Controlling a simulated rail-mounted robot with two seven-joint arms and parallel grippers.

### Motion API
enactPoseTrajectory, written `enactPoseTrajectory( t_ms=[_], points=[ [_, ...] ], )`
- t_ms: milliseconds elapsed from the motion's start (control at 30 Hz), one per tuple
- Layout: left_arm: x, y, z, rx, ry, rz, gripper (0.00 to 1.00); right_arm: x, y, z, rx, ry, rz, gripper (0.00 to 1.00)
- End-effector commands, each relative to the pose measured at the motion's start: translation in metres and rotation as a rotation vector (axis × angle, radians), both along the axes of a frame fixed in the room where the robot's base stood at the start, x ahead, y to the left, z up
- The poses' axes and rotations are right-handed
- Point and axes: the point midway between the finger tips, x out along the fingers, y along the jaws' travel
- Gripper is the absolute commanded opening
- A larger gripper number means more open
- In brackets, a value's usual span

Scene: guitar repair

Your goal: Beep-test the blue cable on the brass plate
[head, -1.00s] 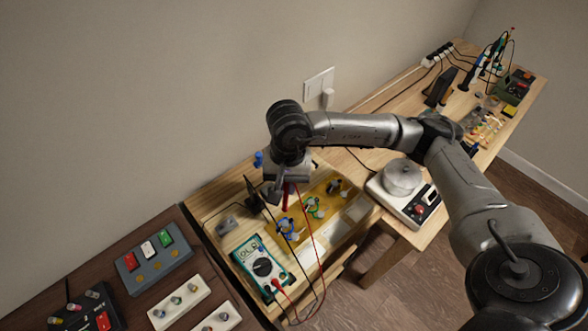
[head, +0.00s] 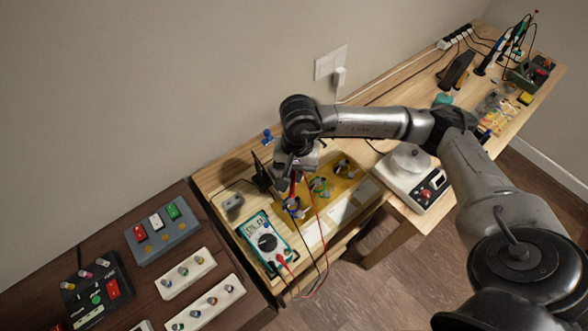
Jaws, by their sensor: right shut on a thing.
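The brass plate (head: 322,207) lies on the wooden bench and carries several coloured cable loops. The blue cable (head: 293,210) is at the plate's left end. A green cable (head: 320,187) and a white-and-dark one (head: 345,168) sit farther right. My right gripper (head: 294,176) points down, shut on a red probe (head: 293,188) just above the blue cable. The tip is hard to see, so I cannot tell whether it touches. The teal multimeter (head: 267,241) lies left of the plate with its display lit; the reading is too small to be sure of. My left gripper is not in view.
Red and black leads hang over the bench front. A dark stand (head: 261,176) and a small grey box (head: 233,202) are behind the meter. A scale with a round pan (head: 409,160) stands to the right. A dark table with switch boxes (head: 161,231) is at left.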

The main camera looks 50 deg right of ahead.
Motion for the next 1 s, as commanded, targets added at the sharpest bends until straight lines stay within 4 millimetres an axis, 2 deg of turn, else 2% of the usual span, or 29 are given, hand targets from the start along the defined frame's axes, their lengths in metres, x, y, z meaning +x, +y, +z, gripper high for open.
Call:
enactPoseTrajectory(
  t_ms=[1000],
  points=[
    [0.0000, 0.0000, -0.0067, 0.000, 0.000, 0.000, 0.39, 0.0002, 0.0002, 0.0004, 0.001, -0.001, 0.000, 0.00]
  ],
)
